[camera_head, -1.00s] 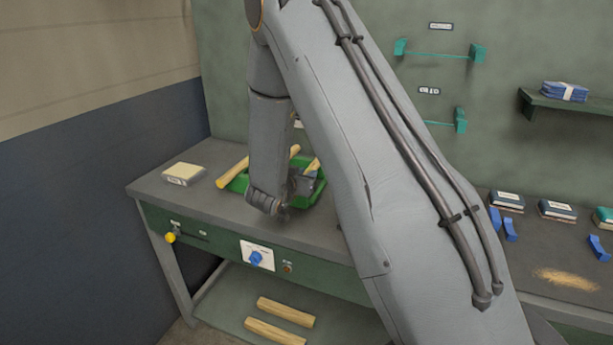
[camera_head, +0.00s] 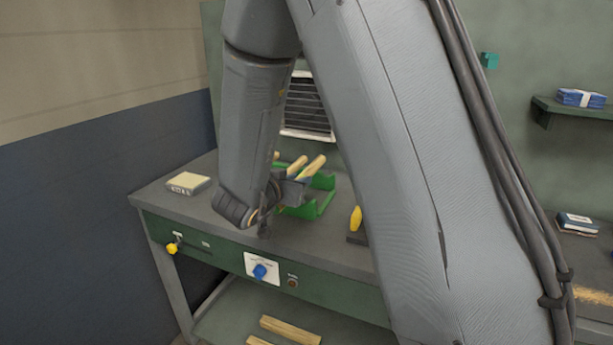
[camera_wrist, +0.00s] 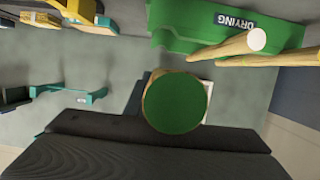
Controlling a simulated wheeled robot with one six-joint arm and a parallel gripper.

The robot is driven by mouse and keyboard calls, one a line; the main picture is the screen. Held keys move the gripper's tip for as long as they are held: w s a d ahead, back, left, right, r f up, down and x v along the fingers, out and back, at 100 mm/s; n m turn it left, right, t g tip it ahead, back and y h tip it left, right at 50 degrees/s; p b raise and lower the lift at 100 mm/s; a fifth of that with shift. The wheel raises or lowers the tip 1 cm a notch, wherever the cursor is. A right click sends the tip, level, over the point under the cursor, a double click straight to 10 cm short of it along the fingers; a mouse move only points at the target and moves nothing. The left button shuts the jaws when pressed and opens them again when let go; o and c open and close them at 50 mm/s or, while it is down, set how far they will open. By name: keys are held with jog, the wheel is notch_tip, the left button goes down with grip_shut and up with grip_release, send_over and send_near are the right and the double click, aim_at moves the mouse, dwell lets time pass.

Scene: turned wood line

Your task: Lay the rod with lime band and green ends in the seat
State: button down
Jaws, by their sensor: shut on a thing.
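The wrist view shows a rod with a round green end (camera_wrist: 175,103), end-on above the dark jaws of my gripper (camera_wrist: 165,135). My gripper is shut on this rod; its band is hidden. In the head view my gripper (camera_head: 285,190) is low over the bench, beside the green drying rack (camera_head: 325,204). Pale wooden rods (camera_head: 314,167) show just behind the gripper; I cannot tell which of them is held. A pair of teal brackets (camera_wrist: 68,95), seat-like, shows on the wall in the wrist view. One teal bracket (camera_head: 489,60) shows in the head view.
The green rack marked DRYING (camera_wrist: 190,42) holds rods, one with a white end (camera_wrist: 257,39). A pale block (camera_head: 188,183) lies on the bench's left. A yellow-handled item (camera_head: 356,218) stands right of the rack. A shelf (camera_head: 570,110) is at right.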

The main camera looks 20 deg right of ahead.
jog(key=s+a+b, duration=0.1)
jog(key=s+a, duration=0.5)
jog(key=shift+s+a, duration=0.15)
jog(key=shift+a, duration=0.05)
